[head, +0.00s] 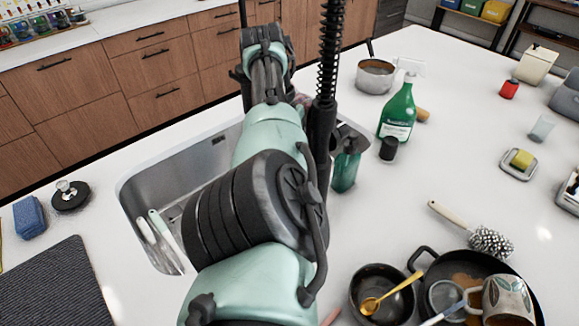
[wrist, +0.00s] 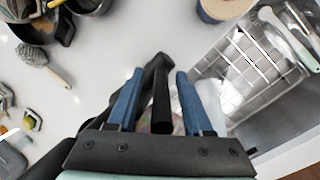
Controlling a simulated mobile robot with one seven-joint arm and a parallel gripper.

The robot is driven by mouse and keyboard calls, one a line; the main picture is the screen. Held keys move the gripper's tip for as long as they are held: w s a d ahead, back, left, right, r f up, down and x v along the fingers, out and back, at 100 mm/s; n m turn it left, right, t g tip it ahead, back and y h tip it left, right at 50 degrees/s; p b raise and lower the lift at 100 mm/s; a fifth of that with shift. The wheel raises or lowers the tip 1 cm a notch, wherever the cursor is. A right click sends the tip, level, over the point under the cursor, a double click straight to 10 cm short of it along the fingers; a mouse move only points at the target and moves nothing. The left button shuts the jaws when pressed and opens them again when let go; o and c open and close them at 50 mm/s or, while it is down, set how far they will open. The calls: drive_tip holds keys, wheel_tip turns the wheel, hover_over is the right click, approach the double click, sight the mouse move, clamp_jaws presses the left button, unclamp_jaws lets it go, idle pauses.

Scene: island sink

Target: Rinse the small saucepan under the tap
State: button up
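The small saucepan (head: 374,78) is metal with a dark handle. It stands upright on the white counter beyond the sink, at upper middle in the head view. The black tap with a spring hose (head: 328,60) rises beside my arm. In the head view my arm covers much of the sink (head: 130,190) and hides my gripper. In the wrist view my gripper (wrist: 158,85) shows two blue fingers spread apart. A black rod-like thing shows between them, with gaps on both sides. I cannot tell what it is. The saucepan is not clear in the wrist view.
A second green bottle (head: 345,172) is close beside my arm. A brush (head: 490,240) and a black pan (head: 530,280) lie at front right. Utensils (head: 160,235) are at the sink's left.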

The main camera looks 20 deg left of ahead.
wheel_tip(320, 180, up, 10)
drive_tip(key=p, duration=0.2)
drive_tip(key=shift+p, duration=0.3)
drive_tip(key=shift+c, duration=0.2)
